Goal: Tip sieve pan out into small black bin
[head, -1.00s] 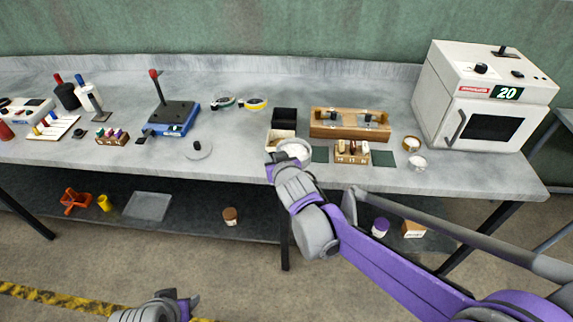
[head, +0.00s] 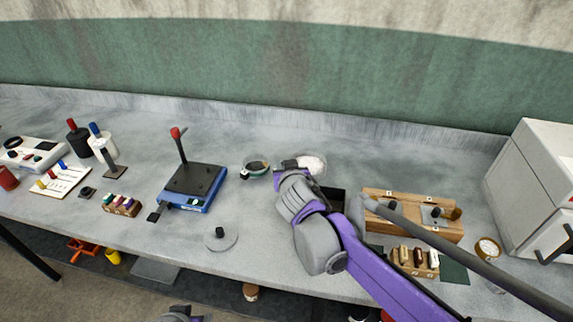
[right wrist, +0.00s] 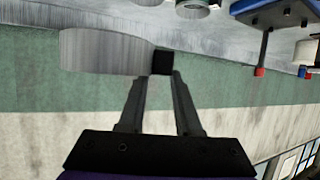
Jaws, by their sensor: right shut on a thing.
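My right gripper (right wrist: 160,85) is shut on the short black handle (right wrist: 162,62) of the sieve pan (right wrist: 105,50). In the head view the pan (head: 312,165) is held up, with pale whitish material showing in it. The small black bin (head: 335,197) stands on the table, largely hidden behind my right arm. The pan appears beyond and a little left of the bin in the picture, apart from it. My left gripper (head: 180,313) shows only in part at the bottom edge, so its jaws cannot be judged.
A wooden block (head: 380,203) stands right of the bin, with a small rack (head: 415,262) before it. A round pan (head: 256,170) sits left of the held pan. A blue stand (head: 192,187) is further left. A white oven (head: 535,190) is at right.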

